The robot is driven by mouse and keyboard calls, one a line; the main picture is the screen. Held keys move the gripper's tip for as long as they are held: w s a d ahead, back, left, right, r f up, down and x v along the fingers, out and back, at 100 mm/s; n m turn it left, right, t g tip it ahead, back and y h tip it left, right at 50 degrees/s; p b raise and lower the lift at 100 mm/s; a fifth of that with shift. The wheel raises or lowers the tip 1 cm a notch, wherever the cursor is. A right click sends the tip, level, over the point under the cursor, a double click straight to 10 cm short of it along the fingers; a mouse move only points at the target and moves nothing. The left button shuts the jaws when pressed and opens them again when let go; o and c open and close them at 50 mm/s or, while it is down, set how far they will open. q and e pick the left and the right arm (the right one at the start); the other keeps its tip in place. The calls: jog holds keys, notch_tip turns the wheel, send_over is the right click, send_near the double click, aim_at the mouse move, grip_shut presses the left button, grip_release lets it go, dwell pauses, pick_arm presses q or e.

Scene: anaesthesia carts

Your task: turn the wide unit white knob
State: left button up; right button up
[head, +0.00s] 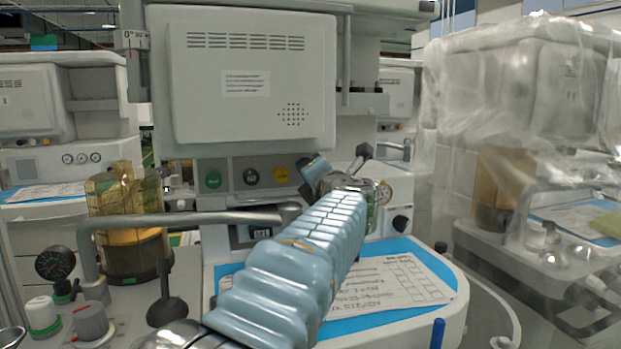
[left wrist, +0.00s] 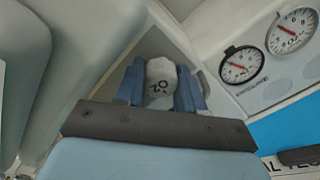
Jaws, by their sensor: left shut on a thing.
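The white knob (left wrist: 161,80), marked O2, sits on the pale panel of the middle unit in the left wrist view. My left gripper (left wrist: 160,92) has one blue finger on each side of it and is shut on it. In the head view my left arm reaches up from the bottom to the middle unit (head: 250,90), with the left gripper (head: 338,170) at its panel. The knob is hidden there behind my gripper. My right gripper is not in view.
Two round gauges (left wrist: 241,64) sit right of the knob. A paper form (head: 400,285) lies on the blue mat below my arm. A grey pipe (head: 190,219), an amber canister (head: 130,225) and another white knob (head: 42,312) stand left. A plastic-covered unit (head: 530,100) stands right.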

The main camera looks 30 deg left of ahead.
pick_arm(q)
jog(key=n+b, duration=0.1)
jog(key=n, duration=0.5)
jog(key=shift+f+b, duration=0.2)
jog(key=shift+b, duration=0.15)
jog(key=shift+n+b, duration=0.55)
jog(key=shift+n, duration=1.95)
jog(key=o, duration=0.8)
jog(key=shift+r, duration=0.1)
jog(key=b+v, duration=0.2)
jog(key=v, duration=1.2)
jog(key=shift+a, duration=0.1)
